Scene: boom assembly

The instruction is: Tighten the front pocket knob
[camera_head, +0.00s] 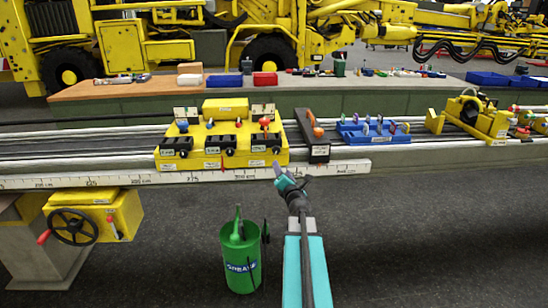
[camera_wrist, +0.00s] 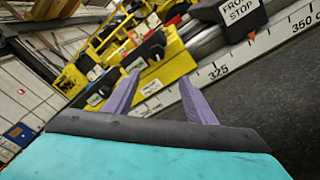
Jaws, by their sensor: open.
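The yellow fixture (camera_head: 223,158) sits on the rail with three black pockets along its front. Small knobs stand above the pockets: a blue one at left, a blue one in the middle, and a red one (camera_head: 265,122) over the right pocket (camera_head: 265,142). I cannot read which pocket is marked front. My gripper (camera_head: 281,170) is open and empty, just in front of the fixture's right end, apart from the knobs. In the wrist view, the two purple fingers (camera_wrist: 160,98) are spread, with the yellow fixture (camera_wrist: 172,66) and a black pocket (camera_wrist: 152,47) beyond them.
A dark stop block (camera_head: 319,152) with an orange handle stands right of the fixture; its label reads "FRONT STOP" in the wrist view (camera_wrist: 238,13). A white ruler (camera_head: 130,181) runs along the rail's front. A blue tray (camera_head: 375,138) lies further right. A green grease bucket (camera_head: 240,262) stands below.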

